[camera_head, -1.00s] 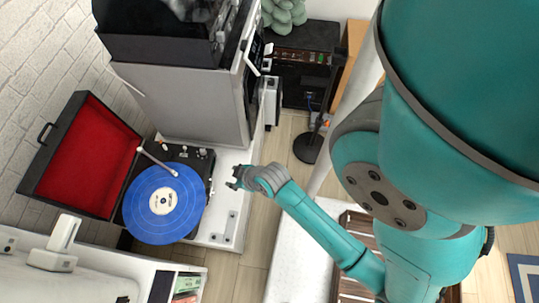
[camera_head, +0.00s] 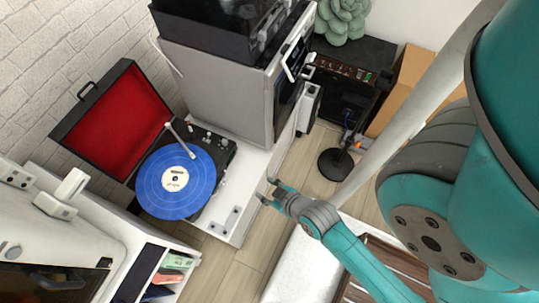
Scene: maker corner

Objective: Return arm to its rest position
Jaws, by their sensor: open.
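My gripper (camera_head: 267,191) is open and empty, with its fingers spread toward the upper left. It is in the lower middle of the head view, over the strip of floor beside the white counter (camera_head: 262,185). My teal arm (camera_head: 352,258) reaches up to it from the lower right. The gripper is to the right of the record player (camera_head: 218,152) and apart from it. The blue record (camera_head: 176,181) lies on the platter, and the red-lined lid (camera_head: 118,118) stands open.
A grey cabinet machine (camera_head: 215,90) stands on the counter behind the record player. A dark amplifier (camera_head: 345,80), a green plant (camera_head: 343,18) and a round black stand base (camera_head: 335,164) are at the upper right. A shelf (camera_head: 125,240) is at lower left. Wooden floor (camera_head: 229,258) shows between.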

